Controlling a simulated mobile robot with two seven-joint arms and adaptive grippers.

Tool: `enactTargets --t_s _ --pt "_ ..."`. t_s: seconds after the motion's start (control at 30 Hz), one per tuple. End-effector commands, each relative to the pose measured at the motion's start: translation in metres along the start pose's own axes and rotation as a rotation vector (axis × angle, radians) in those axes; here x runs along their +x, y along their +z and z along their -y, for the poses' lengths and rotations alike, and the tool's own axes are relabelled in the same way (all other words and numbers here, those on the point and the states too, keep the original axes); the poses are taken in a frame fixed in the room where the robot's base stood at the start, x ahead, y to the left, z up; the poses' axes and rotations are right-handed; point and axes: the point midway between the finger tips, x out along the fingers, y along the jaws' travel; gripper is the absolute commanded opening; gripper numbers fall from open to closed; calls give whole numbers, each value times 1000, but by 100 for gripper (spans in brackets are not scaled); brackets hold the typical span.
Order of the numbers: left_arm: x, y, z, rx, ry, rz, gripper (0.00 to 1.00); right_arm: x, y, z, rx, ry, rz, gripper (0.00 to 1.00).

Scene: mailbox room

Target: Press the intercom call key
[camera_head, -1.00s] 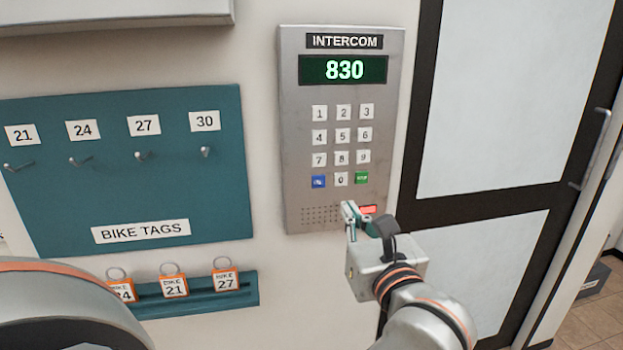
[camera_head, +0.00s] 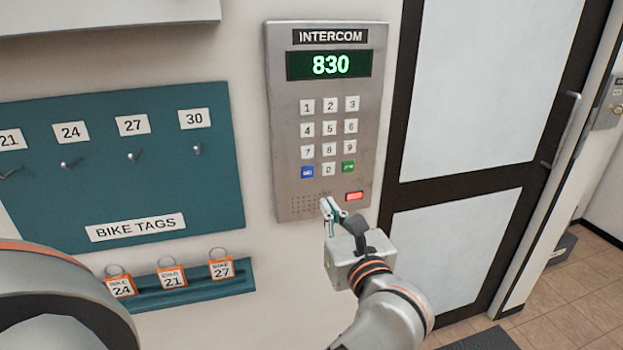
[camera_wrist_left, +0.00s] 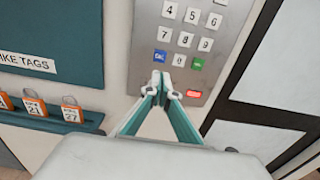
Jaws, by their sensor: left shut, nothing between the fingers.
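The intercom (camera_head: 285,180) is a grey metal wall panel with a display (camera_head: 329,65) reading 830. Below are white number keys, a blue key (camera_head: 307,172) and a green key (camera_head: 348,167) with a small white mark. The green key also shows in the wrist view (camera_wrist_left: 197,64). My left gripper (camera_head: 327,204) is shut and empty, its fingertips just below the keypad, near the speaker holes. In the wrist view its fingertips (camera_wrist_left: 161,76) appear below the blue and 0 keys. Whether they touch the panel I cannot tell. My right gripper is not in view.
A red button or light (camera_head: 354,196) sits at the panel's lower right. Left are a teal bike-tag board (camera_head: 110,185) with empty hooks and a ledge (camera_head: 200,287) holding orange tags. A dark-framed door (camera_head: 395,150) stands to the right.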

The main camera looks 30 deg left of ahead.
Motion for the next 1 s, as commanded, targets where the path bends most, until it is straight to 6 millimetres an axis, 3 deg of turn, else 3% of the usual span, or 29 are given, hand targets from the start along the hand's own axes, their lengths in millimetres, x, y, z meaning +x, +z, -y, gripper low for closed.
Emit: enactTargets --t_s 0.53,0.73,1.0 --pt "102 3 -1 3 3 3 0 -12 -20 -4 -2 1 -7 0" --pt "119 1 -1 1 1 1 0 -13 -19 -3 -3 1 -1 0" --pt "123 0 -1 0 1 -1 0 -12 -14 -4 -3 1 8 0"
